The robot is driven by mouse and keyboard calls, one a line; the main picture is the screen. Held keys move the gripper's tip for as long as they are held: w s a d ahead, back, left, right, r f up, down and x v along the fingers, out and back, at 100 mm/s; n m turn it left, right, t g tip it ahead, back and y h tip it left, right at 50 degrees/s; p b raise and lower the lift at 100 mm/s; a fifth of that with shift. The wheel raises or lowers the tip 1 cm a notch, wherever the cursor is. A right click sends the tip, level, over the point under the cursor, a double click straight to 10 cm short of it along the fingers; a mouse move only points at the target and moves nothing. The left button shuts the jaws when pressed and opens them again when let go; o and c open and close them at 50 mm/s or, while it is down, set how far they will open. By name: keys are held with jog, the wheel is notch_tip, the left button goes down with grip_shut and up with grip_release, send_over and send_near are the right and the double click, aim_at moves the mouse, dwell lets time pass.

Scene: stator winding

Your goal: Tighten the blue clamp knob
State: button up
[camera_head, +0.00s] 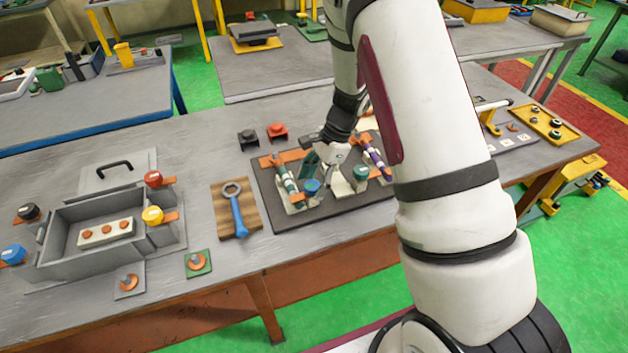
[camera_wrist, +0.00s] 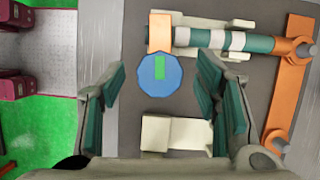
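The blue clamp knob (camera_head: 312,187) is on the dark mat (camera_head: 262,192) at the front of a fixture. In the wrist view the blue knob (camera_wrist: 146,80) is a faceted disc with a small green bar on top. It sits at the end of an orange strip (camera_wrist: 159,32). My gripper (camera_head: 327,172) is above the fixture, fingers pointing down. In the wrist view my gripper (camera_wrist: 162,82) is open, with one teal-padded finger on each side of the knob. Both fingers look apart from it. The height gap cannot be told.
A green knob (camera_head: 361,172) and a purple banded bar (camera_head: 376,158) stand right. A blue-handled wrench (camera_head: 238,215) lies on a wooden board to the left.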

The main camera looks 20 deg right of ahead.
jog(key=shift+r, duration=0.1)
jog(key=v, duration=1.1)
jog(key=shift+r, duration=0.4)
jog(key=shift+d, duration=0.1)
jog(key=s+a+r+n+t+h, duration=0.1)
jog(key=s+a+r+n, duration=0.1)
jog(key=s+r+n, duration=0.45)
jog(key=s+a+r+n+t, duration=0.1)
jog(key=s+a+r+n, duration=0.2)
jog(key=r, duration=0.6)
jog(key=s+r+n+t+h, duration=0.1)
jog(key=s+r+n+t, duration=0.1)
jog(key=s, duration=0.5)
jog(key=s+r+n+t+h, duration=0.2)
jog(key=s+n, duration=0.3)
jog(key=s, duration=0.3)
jog(key=shift+a+r+h, duration=0.3)
jog(key=shift+r, duration=0.55)
jog(key=shift+w+n, duration=0.1)
jog(key=shift+n, duration=0.15)
